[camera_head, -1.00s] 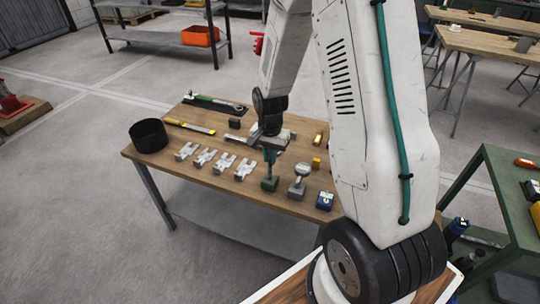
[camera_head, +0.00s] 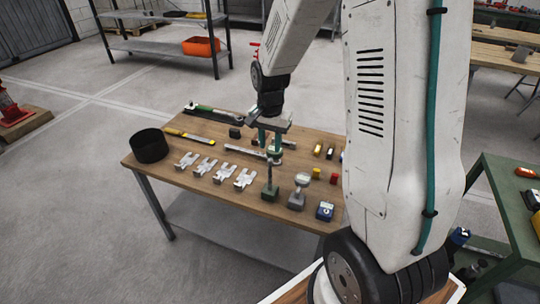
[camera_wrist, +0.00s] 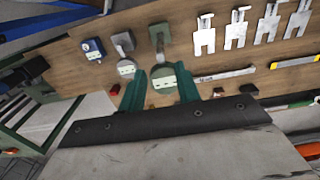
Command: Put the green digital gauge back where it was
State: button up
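The green digital gauge has a green block base (camera_head: 270,193), which stands on the wooden table (camera_head: 225,200), and a thin upright stem.
A blue device (camera_head: 325,211) stands at the table's front right. Several silver brackets (camera_head: 222,172) lie to the left, with a black round bin (camera_head: 150,146) at the far left corner. Small yellow and red blocks (camera_head: 316,173) are close on the right.

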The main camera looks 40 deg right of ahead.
notch_tip(320, 180, up, 2)
jog(key=s+a+r+n, duration=0.65)
jog(key=s+r, duration=0.45)
jog(key=r, duration=0.2)
jog(key=s+a+r+n, duration=0.2)
jog(key=s, duration=0.5)
jog(key=s+a+r+n+t, duration=0.1)
jog(key=s+a+r+n, duration=0.1)
jog(key=s, duration=0.5)
jog(key=shift+n, duration=0.35)
